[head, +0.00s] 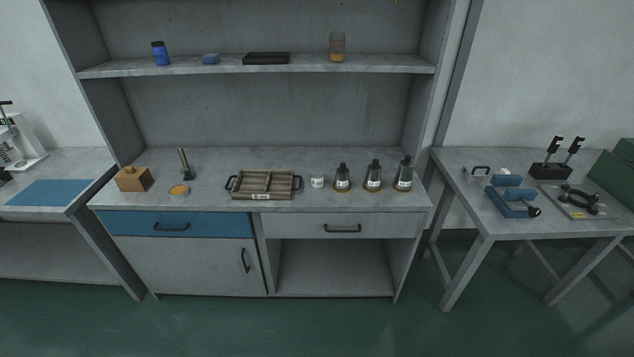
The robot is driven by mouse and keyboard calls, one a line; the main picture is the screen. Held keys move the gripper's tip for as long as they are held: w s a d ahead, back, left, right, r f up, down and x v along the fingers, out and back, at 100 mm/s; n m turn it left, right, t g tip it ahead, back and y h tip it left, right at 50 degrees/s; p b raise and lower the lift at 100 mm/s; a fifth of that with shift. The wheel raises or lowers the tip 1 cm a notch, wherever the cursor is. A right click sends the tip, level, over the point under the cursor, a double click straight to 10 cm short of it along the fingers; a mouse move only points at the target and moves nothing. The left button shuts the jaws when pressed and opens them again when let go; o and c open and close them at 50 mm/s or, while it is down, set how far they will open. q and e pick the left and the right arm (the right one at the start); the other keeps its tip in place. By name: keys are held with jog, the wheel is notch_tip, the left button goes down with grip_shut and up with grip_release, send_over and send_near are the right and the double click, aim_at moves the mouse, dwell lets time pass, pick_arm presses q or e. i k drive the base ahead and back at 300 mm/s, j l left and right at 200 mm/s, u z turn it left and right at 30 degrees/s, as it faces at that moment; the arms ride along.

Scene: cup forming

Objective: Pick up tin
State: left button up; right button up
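Neither of my grippers is in view.
Several dark bottles (373,177) stand at right. A shelf (205,69) hangs above. A side table (480,218) holds blue tools.

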aim_at(316, 173)
jog(key=i+j, duration=0.2)
jog(key=j, duration=0.15)
jog(key=i+j, duration=0.2)
jog(key=j, duration=0.15)
jog(key=i+j, duration=0.2)
jog(key=j, duration=0.15)
jog(key=i+j+z, duration=0.1)
jog(key=j, duration=0.25)
jog(key=i+j, duration=0.45)
jog(key=j, duration=0.25)
jog(key=i+j, duration=0.15)
jog(key=j, duration=0.2)
jog(key=z, duration=0.05)
